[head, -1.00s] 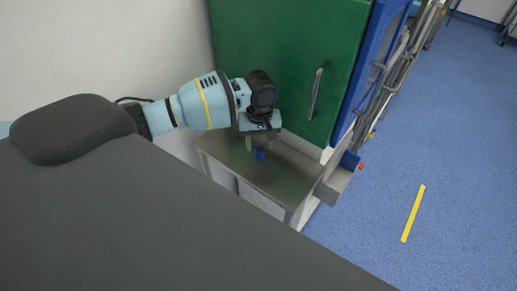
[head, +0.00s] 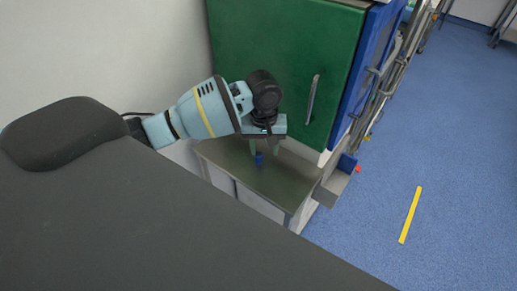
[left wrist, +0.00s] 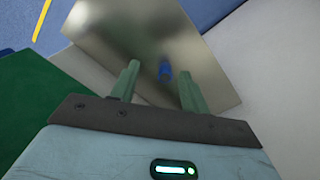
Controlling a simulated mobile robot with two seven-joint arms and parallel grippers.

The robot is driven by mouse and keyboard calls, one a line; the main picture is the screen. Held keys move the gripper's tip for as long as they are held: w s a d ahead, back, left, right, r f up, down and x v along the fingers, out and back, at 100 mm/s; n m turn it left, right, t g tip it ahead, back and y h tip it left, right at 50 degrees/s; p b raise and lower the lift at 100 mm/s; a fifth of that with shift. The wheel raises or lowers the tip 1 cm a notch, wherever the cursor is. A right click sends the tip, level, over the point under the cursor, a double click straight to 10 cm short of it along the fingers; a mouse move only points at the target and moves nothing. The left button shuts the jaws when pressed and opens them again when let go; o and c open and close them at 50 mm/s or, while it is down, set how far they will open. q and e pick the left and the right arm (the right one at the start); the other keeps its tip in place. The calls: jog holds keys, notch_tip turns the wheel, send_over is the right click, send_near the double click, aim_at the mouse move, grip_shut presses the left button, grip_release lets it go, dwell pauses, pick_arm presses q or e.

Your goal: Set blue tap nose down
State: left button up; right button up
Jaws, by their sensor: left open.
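The blue tap (head: 259,159) is a small blue piece on the metal side table in the head view. It also shows in the left wrist view (left wrist: 165,71), lying in line with the gap between the fingers. My left gripper (head: 266,147) points down over the table, close to the tap. Its two green fingers (left wrist: 158,83) are apart with nothing held between them. I cannot tell the height left between fingertips and tap, or which end of the tap is its nose. My right gripper is not in view.
The small metal table (head: 285,186) is otherwise bare. A green cabinet (head: 280,60) with a handle rises behind it, and a pale wall (head: 100,50) is at left. The dark operating table (head: 150,220) fills the foreground. Blue floor (head: 460,160) is open at right.

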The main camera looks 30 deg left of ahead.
pick_arm(q)
jog(key=s+d+f+m+t+h, duration=0.3)
jog(key=s+d+f+m, duration=0.3)
jog(key=s+d+f, duration=0.7)
jog(key=s+a+f+m+t, duration=0.1)
jog(key=s+a+f+t, duration=0.2)
jog(key=s, duration=0.4)
jog(key=s+a+f+m+t+y, duration=0.1)
jog(key=s+a+f+t, duration=0.2)
jog(key=s, duration=0.3)
jog(key=shift+s+a+f, duration=0.25)
jog(key=shift+s+a, duration=0.15)
jog(key=shift+a, duration=0.2)
jog(key=shift+s, duration=0.1)
jog(key=shift+c, duration=1.1)
